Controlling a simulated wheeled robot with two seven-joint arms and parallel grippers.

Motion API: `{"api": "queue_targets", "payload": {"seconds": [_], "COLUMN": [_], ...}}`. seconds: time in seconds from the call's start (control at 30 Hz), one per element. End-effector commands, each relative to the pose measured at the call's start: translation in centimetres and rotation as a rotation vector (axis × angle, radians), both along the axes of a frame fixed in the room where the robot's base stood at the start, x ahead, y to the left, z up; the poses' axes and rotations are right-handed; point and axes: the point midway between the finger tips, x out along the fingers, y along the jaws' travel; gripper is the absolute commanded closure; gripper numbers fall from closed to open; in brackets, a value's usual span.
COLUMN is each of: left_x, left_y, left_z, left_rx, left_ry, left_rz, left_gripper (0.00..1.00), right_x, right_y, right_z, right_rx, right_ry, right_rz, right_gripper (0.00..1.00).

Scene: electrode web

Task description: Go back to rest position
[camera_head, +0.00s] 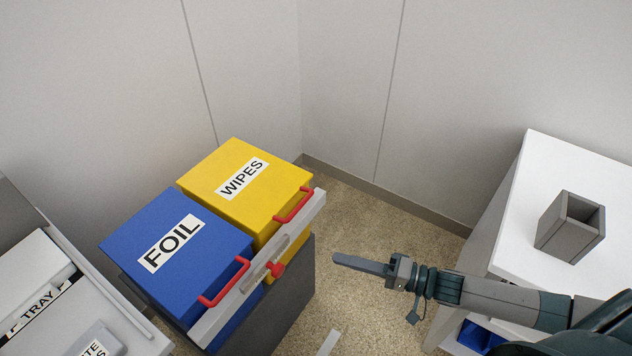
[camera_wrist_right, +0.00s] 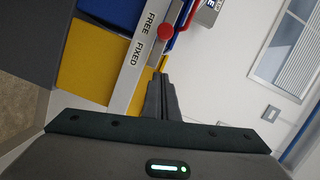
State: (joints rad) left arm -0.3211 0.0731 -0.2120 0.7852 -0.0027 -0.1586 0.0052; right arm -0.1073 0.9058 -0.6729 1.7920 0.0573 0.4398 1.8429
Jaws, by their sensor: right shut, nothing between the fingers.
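My right gripper (camera_head: 345,260) reaches in from the right in the head view. Its fingers are closed together with nothing between them, and they hang over open floor to the right of the bins. In the right wrist view the closed fingers (camera_wrist_right: 160,98) point toward a pale rail (camera_wrist_right: 140,62) marked FREE and FIXED. A red knob (camera_wrist_right: 166,33) on that rail shows just beyond the fingertips. The fingers look apart from the rail in the head view. My left gripper is not in view.
A blue FOIL bin (camera_head: 170,215) and a yellow WIPES bin (camera_head: 280,180) with red handles stand left of the gripper. A white table (camera_head: 520,220) carrying a grey open box (camera_head: 560,235) is at right. A tray surface (camera_head: 105,290) is at lower left. Speckled floor (camera_head: 350,220) lies between.

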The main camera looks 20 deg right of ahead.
Motion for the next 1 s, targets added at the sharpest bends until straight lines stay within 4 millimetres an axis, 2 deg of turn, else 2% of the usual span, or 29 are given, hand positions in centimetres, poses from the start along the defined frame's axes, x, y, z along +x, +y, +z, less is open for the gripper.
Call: {"api": "queue_targets", "payload": {"seconds": [0.17, 0.27, 0.37, 0.47, 0.57, 0.6, 0.73, 0.8, 0.87, 1.0], "left_x": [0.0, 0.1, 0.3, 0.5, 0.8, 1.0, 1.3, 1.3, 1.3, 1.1], "left_y": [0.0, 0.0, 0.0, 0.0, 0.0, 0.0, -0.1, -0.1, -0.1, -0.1], "left_z": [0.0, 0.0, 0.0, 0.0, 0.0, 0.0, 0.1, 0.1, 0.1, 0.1], "left_rx": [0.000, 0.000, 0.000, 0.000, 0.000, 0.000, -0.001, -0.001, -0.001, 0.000], "left_ry": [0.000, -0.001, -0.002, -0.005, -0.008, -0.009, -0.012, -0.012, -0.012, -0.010], "left_rz": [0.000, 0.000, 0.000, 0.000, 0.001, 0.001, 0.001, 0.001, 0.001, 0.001], "left_gripper": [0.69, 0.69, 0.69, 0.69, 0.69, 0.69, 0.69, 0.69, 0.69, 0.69], "right_x": [0.1, 0.4, 1.1, 2.1, 2.7, 2.8, 1.7, 0.2, -1.5, -6.8], "right_y": [0.0, -0.2, -0.8, -1.9, -3.4, -4.1, -6.1, -7.0, -7.5, -7.7], "right_z": [-0.1, -0.9, -2.8, -5.9, -10.5, -12.6, -20.1, -24.3, -27.7, -34.9], "right_rx": [-0.003, -0.024, -0.079, -0.176, -0.317, -0.384, -0.619, -0.749, -0.851, -1.060], "right_ry": [-0.002, -0.013, -0.036, -0.069, -0.096, -0.103, -0.095, -0.071, -0.044, 0.034], "right_rz": [-0.003, -0.020, -0.059, -0.120, -0.191, -0.218, -0.280, -0.287, -0.281, -0.215], "right_gripper": [1.00, 1.00, 1.00, 1.00, 1.00, 1.00, 1.00, 1.00, 1.00, 1.00]}}
